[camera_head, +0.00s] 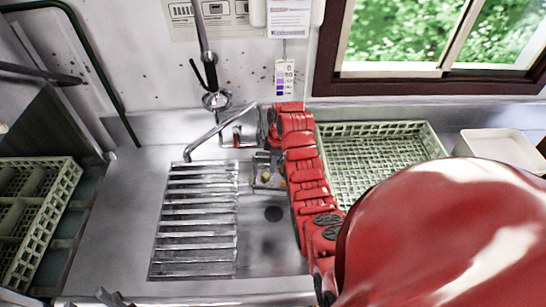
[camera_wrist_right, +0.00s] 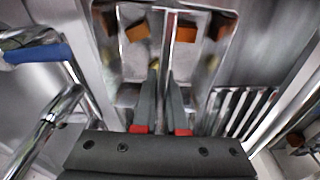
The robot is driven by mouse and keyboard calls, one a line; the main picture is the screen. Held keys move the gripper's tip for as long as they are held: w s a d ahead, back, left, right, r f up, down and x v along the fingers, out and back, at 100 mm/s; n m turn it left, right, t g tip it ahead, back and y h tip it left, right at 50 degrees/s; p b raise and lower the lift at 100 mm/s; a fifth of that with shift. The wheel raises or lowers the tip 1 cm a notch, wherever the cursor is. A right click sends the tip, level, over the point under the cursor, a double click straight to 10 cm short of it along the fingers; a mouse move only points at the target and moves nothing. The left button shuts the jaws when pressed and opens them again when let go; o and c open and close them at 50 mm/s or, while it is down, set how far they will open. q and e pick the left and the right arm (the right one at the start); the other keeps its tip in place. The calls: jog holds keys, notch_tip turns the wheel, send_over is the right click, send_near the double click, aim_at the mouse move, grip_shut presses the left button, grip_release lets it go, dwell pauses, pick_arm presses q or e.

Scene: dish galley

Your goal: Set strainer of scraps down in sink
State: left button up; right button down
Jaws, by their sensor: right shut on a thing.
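The strainer (camera_head: 260,184) is a small metal box in the sink area, just right of the slatted rack, with small yellow and orange scraps in it. In the right wrist view the strainer (camera_wrist_right: 134,63) fills the top middle, with orange-brown scraps (camera_wrist_right: 187,27) in it and a thin upright part along its middle. My right gripper (camera_wrist_right: 163,80) is shut on that thin part. In the head view my red right arm reaches down beside the strainer and partly hides it. I cannot tell whether the strainer touches the sink floor. My left gripper is not in view.
The steel sink (camera_head: 265,255) has a dark round drain (camera_head: 273,214). The slatted rack (camera_head: 198,215) covers its left part. A tap (camera_head: 215,135) reaches over the back. A pale green rack (camera_head: 375,130) stands right, another (camera_head: 35,222) far left. A white tub (camera_head: 503,148) is at back right.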

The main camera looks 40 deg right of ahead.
notch_tip(320, 180, down, 12)
jog(key=shift+f+b, duration=0.25)
jog(key=shift+b, duration=0.95)
notch_tip(320, 180, down, 19)
jog(key=b, duration=1.7)
jog(key=shift+f, duration=0.1)
jog(key=c, duration=0.9)
grip_release()
